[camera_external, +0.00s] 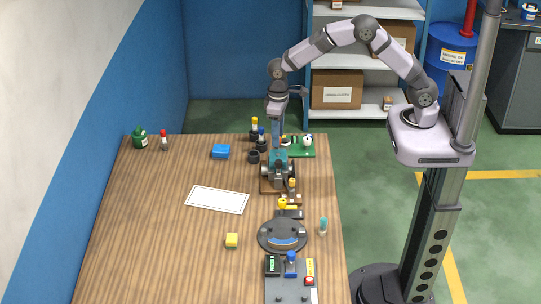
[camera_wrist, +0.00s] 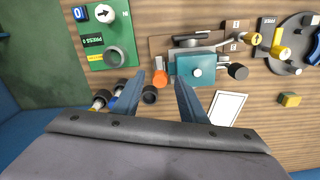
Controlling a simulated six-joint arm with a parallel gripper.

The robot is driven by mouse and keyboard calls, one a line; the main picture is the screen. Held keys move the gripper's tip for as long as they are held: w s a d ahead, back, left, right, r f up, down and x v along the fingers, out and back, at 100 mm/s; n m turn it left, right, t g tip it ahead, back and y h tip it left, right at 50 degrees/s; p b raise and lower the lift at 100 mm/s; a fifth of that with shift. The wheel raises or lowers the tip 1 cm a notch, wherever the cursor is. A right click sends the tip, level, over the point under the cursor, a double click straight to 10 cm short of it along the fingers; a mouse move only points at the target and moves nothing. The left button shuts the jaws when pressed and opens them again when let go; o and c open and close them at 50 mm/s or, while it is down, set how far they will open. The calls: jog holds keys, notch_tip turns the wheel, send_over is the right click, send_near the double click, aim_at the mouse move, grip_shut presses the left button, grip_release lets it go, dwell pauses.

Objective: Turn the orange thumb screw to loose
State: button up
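The orange thumb screw (camera_wrist: 160,78) shows in the wrist view as a round orange knob at the left side of a teal vise-like fixture (camera_wrist: 197,68). My gripper (camera_wrist: 159,84) is open, its two blue-grey fingers apart; the knob shows between and just beyond the fingertips. I cannot tell whether the fingers reach down to its level. In the external view my gripper (camera_external: 277,146) points down just behind the teal fixture (camera_external: 278,158). The knob is not clearly visible there, and its setting cannot be read.
A green board (camera_external: 301,146) with a dial lies close behind the fixture. Dark cylindrical parts (camera_external: 254,156) stand to its left. A yellow-handled part (camera_external: 290,208) and a round dark dial plate (camera_external: 283,248) sit nearer the front. The table's left half is mostly clear around a white sheet (camera_external: 217,200).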

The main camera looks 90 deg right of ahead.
jog(key=shift+r, duration=0.1)
jog(key=shift+r+b, duration=1.2)
jog(key=shift+r, duration=2.4)
jog(key=s+a+f+n, duration=0.1)
jog(key=s+a+f, duration=0.1)
jog(key=s, duration=1)
jog(key=s+a+f+n, duration=0.1)
jog(key=s+a+f, duration=0.1)
jog(key=s, duration=1.1)
jog(key=shift+a+f+n, duration=0.2)
jog(key=shift+f+n, duration=0.2)
jog(key=shift+f, duration=0.35)
jog(key=shift+s+a, duration=0.1)
